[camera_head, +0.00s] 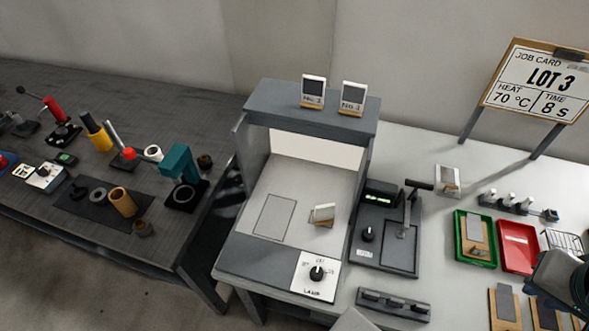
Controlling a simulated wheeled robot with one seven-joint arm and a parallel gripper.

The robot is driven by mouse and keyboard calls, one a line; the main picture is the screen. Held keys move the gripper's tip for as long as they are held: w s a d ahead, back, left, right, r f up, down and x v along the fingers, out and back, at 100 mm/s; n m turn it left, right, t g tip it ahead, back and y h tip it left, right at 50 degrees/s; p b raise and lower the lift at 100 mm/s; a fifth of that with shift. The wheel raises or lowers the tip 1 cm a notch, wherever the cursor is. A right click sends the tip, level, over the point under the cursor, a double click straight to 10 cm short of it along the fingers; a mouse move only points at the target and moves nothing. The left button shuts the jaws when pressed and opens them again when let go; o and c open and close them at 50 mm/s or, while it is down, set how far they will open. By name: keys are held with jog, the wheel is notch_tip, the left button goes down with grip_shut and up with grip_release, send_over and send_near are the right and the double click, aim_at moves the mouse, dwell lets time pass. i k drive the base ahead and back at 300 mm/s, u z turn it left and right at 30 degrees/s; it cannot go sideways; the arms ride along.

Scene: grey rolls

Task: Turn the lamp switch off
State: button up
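The lamp switch is a black rotary knob (317,272) on a white plate (303,285) marked LAMP. The plate is at the front right corner of a grey open-fronted booth (262,258). Small position labels surround the knob, but I cannot read them surely or tell which one it points at. The booth's back wall (318,149) looks brightly lit under its top shelf. A dark part of my arm shows at the lower right edge, well right of the knob. My gripper's fingers are not visible.
A grey device (388,235) with another knob and a lever stands right of the booth. A dark rocker strip (393,304) lies near the front. Green (475,239) and red (517,247) trays are farther right. A small card holder (322,215) stands inside the booth.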

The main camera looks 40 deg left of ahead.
aim_at(315, 274)
jog(key=u, duration=1.7)
jog(key=k, duration=0.5)
jog(key=z, duration=0.5)
jog(key=i, duration=0.4)
jog(key=u, duration=0.3)
